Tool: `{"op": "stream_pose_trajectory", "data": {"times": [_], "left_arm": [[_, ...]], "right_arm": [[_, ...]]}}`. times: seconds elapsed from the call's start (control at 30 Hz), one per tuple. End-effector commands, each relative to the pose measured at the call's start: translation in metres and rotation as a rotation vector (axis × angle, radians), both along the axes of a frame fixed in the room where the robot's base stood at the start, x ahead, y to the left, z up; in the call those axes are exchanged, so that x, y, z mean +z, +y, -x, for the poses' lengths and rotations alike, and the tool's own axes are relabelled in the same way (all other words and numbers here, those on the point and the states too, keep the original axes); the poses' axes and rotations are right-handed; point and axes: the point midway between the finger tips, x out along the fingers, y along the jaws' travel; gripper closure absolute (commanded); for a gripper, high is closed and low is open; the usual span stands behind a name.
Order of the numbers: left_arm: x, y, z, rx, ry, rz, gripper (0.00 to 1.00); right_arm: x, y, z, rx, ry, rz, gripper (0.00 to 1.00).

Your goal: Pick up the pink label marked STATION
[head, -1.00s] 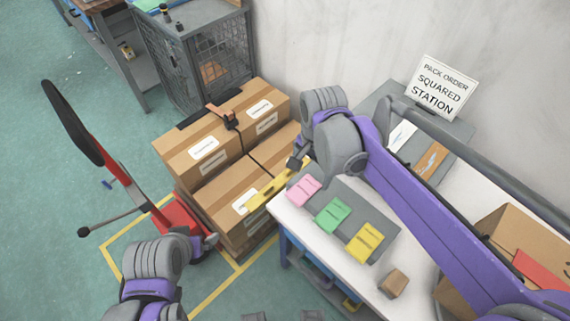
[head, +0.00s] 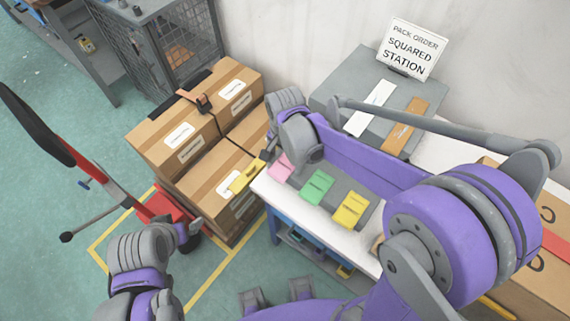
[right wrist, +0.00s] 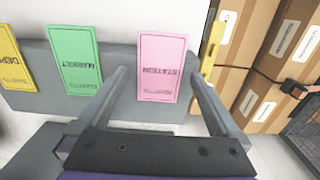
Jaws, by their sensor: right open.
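The pink label marked STATION (head: 281,167) lies at the left end of a grey strip on the white table, and it also shows in the right wrist view (right wrist: 162,68). My right gripper (head: 269,150) is just beyond the label in the head view. In the right wrist view my right gripper (right wrist: 159,73) is open and empty, with its two fingers on either side of the pink label's image. I see no contact with the label. My left gripper (head: 190,236) is low at the left, away from the table, and its jaws are unclear.
A green label (head: 317,187) and a yellow label (head: 351,209) lie beside the pink one. Stacked cartons (head: 190,140) stand against the table's left end, with a yellow bar (head: 245,176) at their near side. A sign (head: 408,48) stands at the back.

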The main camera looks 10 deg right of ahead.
Motion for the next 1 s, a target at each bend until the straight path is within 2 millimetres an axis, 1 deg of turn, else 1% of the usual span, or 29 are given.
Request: {"op": "stream_pose_trajectory", "data": {"times": [0.07, 0.27, 0.3, 0.37, 0.5, 0.57, 0.6, 0.67, 0.7, 0.73, 1.0], "left_arm": [[-0.0007, 0.0, 0.0002, 0.0, 0.0, 0.0, 0.0], [-0.0006, 0.0, 0.0003, 0.0, 0.0, 0.0, 0.0], [-0.0006, 0.0, 0.0003, 0.0, 0.0, 0.0, 0.0], [-0.0005, 0.0, 0.0002, 0.0, 0.0, 0.0, 0.0], [-0.0005, 0.0, 0.0002, 0.0, 0.0, 0.0, 0.0], [-0.0005, 0.0, 0.0002, 0.0, 0.0, 0.0, 0.0], [-0.0005, 0.0, 0.0002, 0.0, 0.0, 0.0, 0.0], [-0.0005, 0.0, 0.0002, 0.0, 0.0, 0.0, 0.0], [-0.0005, 0.0, 0.0002, 0.0, 0.0, 0.0, 0.0], [-0.0006, 0.0, 0.0003, 0.0, 0.0, 0.0, 0.0], [-0.0003, 0.0, 0.0001, 0.0, 0.0, 0.0, 0.0]], "right_arm": [[-0.0052, -0.0001, 0.0001, 0.0, 0.0, 0.0, 0.0], [-0.0057, 0.0, 0.0, 0.0, 0.0, 0.0, 0.0], [-0.0057, 0.0, 0.0, 0.0, 0.0, 0.0, 0.04], [-0.0056, 0.0001, 0.0001, 0.0, 0.0, 0.0, 0.14], [-0.0055, 0.0001, 0.0001, 0.001, 0.0, 0.0, 0.4], [-0.0055, 0.0001, 0.0001, 0.001, 0.0, 0.0, 0.5], [-0.0055, 0.0001, 0.0001, 0.001, 0.0, 0.0, 0.58], [-0.0055, 0.0, 0.0001, 0.001, 0.0, 0.0, 0.68], [-0.0054, 0.0001, 0.0001, 0.001, 0.0, 0.0, 0.76], [-0.0054, 0.0, 0.0001, 0.001, 0.0, 0.0, 0.78], [-0.0031, 0.0001, 0.0002, 0.001, 0.0, 0.0, 0.78]]}}
